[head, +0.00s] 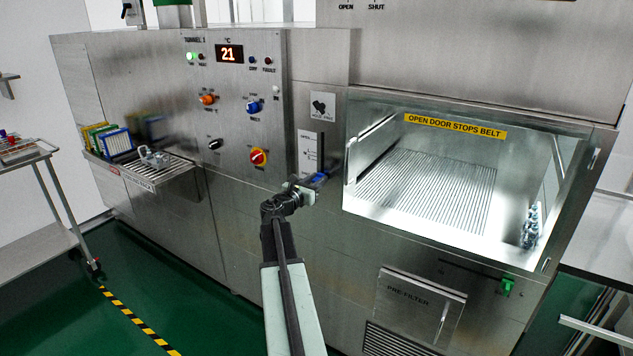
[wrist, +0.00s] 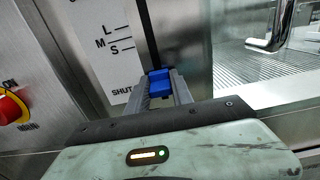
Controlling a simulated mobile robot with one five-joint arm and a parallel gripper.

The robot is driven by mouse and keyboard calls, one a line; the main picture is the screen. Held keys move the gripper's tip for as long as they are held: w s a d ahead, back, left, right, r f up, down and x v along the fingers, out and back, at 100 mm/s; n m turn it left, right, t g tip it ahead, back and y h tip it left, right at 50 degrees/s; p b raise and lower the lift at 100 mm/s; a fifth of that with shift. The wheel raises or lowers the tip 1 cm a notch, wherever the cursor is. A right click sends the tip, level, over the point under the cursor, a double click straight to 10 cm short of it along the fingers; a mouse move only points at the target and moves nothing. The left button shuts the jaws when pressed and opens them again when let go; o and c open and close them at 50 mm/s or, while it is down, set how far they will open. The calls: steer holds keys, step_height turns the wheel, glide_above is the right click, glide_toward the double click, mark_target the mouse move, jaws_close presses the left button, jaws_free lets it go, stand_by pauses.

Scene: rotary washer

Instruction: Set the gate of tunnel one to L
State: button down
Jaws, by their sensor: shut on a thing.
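The tunnel one gate scale is a white plate (head: 309,152) right of the control panel. In the head view the blue knob (head: 320,177) shows at my gripper's tip. My gripper (wrist: 160,90) is shut on the knob, a finger on each side.
The control panel (head: 232,110) with a red-yellow main switch (head: 259,157) is left of the plate. The lit open washer chamber (head: 440,185) is to the right. A pre-filter hatch (head: 420,305) is below. A steel trolley (head: 40,245) stands far left.

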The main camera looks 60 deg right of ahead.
mark_target(323, 153)
step_height(323, 153, up, 9)
steer(key=p, duration=0.7)
steer(key=shift+p, duration=0.35)
steer(key=shift+f, duration=0.2)
steer(key=c, duration=1.1)
jaws_free()
steer(key=a, duration=0.7)
steer(key=shift+a, duration=0.4)
steer(key=shift+w, duration=0.15)
